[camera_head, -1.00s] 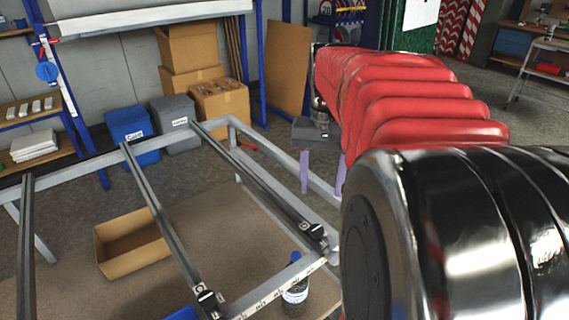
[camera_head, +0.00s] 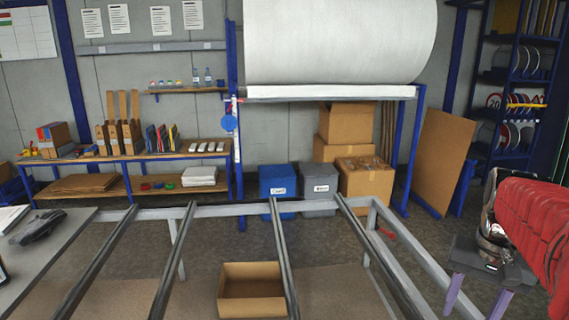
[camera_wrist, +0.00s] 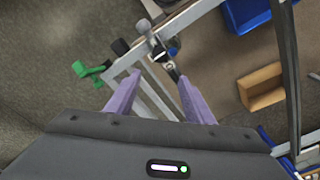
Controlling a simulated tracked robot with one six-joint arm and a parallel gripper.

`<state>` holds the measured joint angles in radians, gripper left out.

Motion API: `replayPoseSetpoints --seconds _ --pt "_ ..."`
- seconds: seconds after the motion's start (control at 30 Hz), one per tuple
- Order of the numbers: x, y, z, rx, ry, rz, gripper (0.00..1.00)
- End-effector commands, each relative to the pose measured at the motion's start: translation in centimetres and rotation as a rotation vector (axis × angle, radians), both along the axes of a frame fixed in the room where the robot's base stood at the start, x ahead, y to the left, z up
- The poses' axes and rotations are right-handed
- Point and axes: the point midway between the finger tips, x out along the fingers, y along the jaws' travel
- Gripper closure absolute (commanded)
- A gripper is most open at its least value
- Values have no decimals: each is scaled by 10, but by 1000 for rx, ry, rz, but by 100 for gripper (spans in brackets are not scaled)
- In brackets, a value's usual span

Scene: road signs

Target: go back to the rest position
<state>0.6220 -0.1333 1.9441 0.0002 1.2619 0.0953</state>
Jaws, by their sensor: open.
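My gripper (camera_head: 477,296) is at the lower right of the head view, at the end of my red-sleeved arm, pointing down. Its two purple fingers are apart with nothing held between them. In the wrist view the open fingers (camera_wrist: 157,85) point toward a rail corner with a black clamp (camera_wrist: 160,50), which looks to be beyond the fingertips. A green-handled object (camera_wrist: 88,72) is left of the fingers.
An open cardboard box (camera_head: 250,305) sits on the brown board below the frame; it also shows in the wrist view (camera_wrist: 262,85). Blue (camera_head: 278,182) and grey (camera_head: 318,185) bins stand by the back wall. A shelf unit (camera_head: 130,168) is at the left.

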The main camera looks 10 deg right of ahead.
Motion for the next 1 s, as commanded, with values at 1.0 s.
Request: replayPoseSetpoints --seconds 1.0 --pt "-49 216 -37 -158 -367 647 52"
